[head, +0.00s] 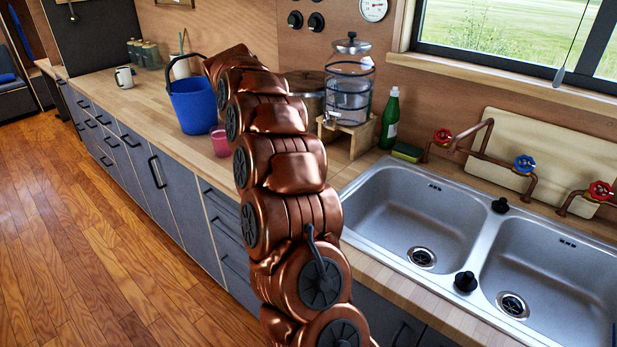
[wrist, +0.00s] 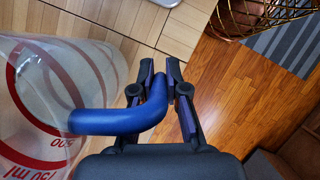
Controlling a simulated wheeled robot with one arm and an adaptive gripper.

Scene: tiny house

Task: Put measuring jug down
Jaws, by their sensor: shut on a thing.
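The measuring jug (wrist: 40,110) is clear with red markings and fills the left side of the wrist view. Its thick blue handle (wrist: 95,122) runs to the right, into my gripper (wrist: 160,78). My gripper is shut on the upper end of this handle. The jug's base is out of frame, so I cannot tell whether it touches anything. In the head view my arm stands in front of the counter, and neither the jug nor my gripper can be made out there.
The wooden counter (head: 350,176) holds a blue bucket (head: 193,104), a pink cup (head: 220,142), a glass dispenser (head: 349,85), a green bottle (head: 390,118) and a double sink (head: 420,215). A wire basket (wrist: 262,18) is at the wrist view's top right, above wooden floor (wrist: 235,85).

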